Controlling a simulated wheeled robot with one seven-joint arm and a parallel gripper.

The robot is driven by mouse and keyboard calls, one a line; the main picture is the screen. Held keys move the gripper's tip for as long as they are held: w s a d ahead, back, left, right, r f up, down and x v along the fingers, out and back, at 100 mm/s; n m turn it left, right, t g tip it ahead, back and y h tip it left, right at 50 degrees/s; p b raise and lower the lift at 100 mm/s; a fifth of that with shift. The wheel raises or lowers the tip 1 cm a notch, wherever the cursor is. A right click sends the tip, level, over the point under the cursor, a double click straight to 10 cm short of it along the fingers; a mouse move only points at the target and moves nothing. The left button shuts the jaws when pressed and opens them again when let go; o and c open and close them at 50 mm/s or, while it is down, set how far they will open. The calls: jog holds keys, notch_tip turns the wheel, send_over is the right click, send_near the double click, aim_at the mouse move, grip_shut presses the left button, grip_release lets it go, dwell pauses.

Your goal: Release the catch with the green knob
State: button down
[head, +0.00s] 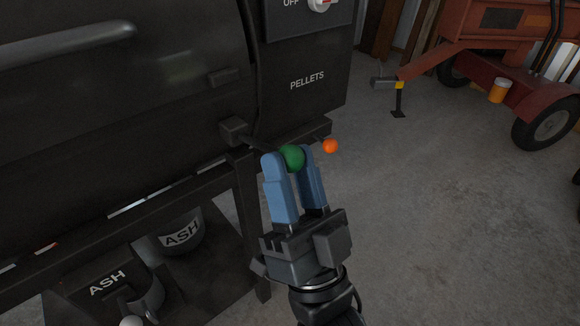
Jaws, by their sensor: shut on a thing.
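The round green knob (293,157) is at the end of a dark rod at the right end of the black grill. My gripper (290,160) reaches up from below with its two blue fingers on either side of the knob, shut on it. The catch (235,130) looks like the dark block that the rod runs to, on the grill's body. The fingers partly cover the knob's sides. How the catch is set inside cannot be seen.
An orange knob (330,146) sits close to the right of my fingers, below the pellet box (310,85). The ash bucket (181,236) and another ash container (108,282) are at lower left. A red trailer (490,60) stands at upper right. The concrete floor at right is clear.

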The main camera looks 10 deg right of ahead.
jog(key=shift+w+f, duration=0.2)
jog(key=shift+f, duration=0.55)
jog(key=c, duration=1.1)
grip_release()
jog(key=o, duration=0.3)
jog(key=shift+r, duration=0.15)
jog(key=shift+s, duration=0.1)
jog(key=shift+v, duration=3.9)
